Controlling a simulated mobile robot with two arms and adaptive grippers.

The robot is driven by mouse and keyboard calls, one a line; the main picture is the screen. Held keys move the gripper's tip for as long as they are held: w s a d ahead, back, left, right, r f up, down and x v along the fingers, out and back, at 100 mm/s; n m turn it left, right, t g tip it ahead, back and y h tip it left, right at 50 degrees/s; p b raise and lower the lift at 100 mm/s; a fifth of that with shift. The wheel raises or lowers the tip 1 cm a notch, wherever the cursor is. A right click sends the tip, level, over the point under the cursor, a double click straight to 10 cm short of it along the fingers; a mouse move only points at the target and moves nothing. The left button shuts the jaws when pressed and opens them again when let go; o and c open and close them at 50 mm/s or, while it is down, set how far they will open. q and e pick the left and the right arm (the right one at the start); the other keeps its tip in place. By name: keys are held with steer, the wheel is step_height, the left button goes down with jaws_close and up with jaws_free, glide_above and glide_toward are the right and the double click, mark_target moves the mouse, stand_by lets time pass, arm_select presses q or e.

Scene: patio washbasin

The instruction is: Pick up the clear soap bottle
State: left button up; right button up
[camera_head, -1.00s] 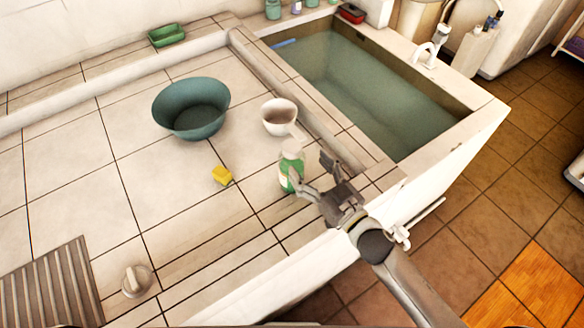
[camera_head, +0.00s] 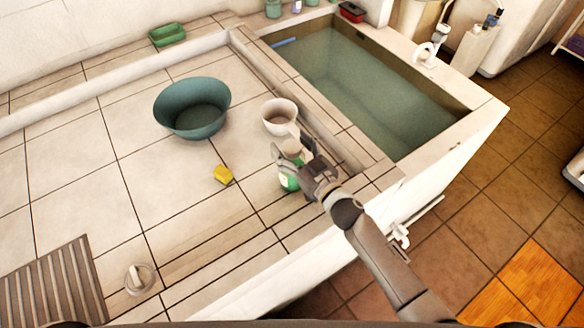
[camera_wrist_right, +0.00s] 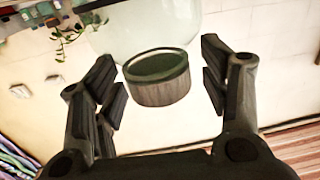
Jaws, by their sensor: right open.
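The clear soap bottle (camera_head: 289,182), with a green label or content and a pale top, stands on the tiled counter near its front right. My right gripper (camera_head: 293,150) is open, with its fingers on either side of the bottle's upper part. In the right wrist view the clear bottle (camera_wrist_right: 145,30) and its grey-brown cap (camera_wrist_right: 158,88) sit between the open fingers (camera_wrist_right: 160,75), with a visible gap on each side. The gripper hides part of the bottle in the head view. My left gripper is not in view.
A white pot (camera_head: 279,113) stands just behind the bottle. A yellow sponge (camera_head: 223,174) and a teal basin (camera_head: 192,108) are to the left. The water-filled sink (camera_head: 370,95) lies to the right.

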jaws_close()
stand_by(0.3)
steer(key=shift+r, duration=0.2)
